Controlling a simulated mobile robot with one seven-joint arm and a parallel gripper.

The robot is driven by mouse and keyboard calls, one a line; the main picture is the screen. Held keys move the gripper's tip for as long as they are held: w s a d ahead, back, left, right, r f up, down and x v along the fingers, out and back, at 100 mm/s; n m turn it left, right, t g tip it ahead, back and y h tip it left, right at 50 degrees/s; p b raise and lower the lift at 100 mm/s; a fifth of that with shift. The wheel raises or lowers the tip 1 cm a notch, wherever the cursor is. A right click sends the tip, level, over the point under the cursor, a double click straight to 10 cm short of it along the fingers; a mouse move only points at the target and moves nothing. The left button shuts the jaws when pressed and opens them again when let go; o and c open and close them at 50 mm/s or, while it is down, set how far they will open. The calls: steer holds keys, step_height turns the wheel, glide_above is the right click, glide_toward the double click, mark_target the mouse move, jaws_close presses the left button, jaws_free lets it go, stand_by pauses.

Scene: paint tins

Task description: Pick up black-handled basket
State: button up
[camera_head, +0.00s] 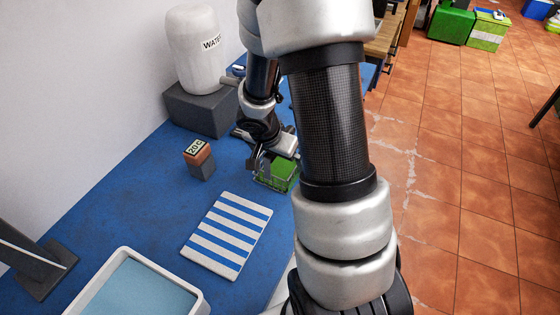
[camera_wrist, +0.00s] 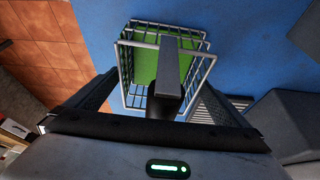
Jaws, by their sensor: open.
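The black-handled basket (camera_head: 277,178) is a small wire basket with a green inside. It stands on the blue surface near its right edge in the head view, partly hidden by my gripper (camera_head: 266,161). In the wrist view the basket (camera_wrist: 192,68) lies ahead, with its silver wire rim and green floor visible. Its dark handle bar (camera_wrist: 169,68) rises toward the camera. My gripper (camera_wrist: 155,92) is open, with one finger on each side of the handle's near end. I cannot tell whether either finger touches it.
A white water container (camera_head: 193,50) on a grey block (camera_head: 200,110) stands behind. A brown block labelled 20 C (camera_head: 199,160) is left of the basket. A striped board (camera_head: 227,235) and white-rimmed tray (camera_head: 123,250) lie nearer. Tiled floor (camera_head: 455,190) is to the right.

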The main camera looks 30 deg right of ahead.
steer(key=shift+r, duration=0.1)
steer(key=c, duration=1.2)
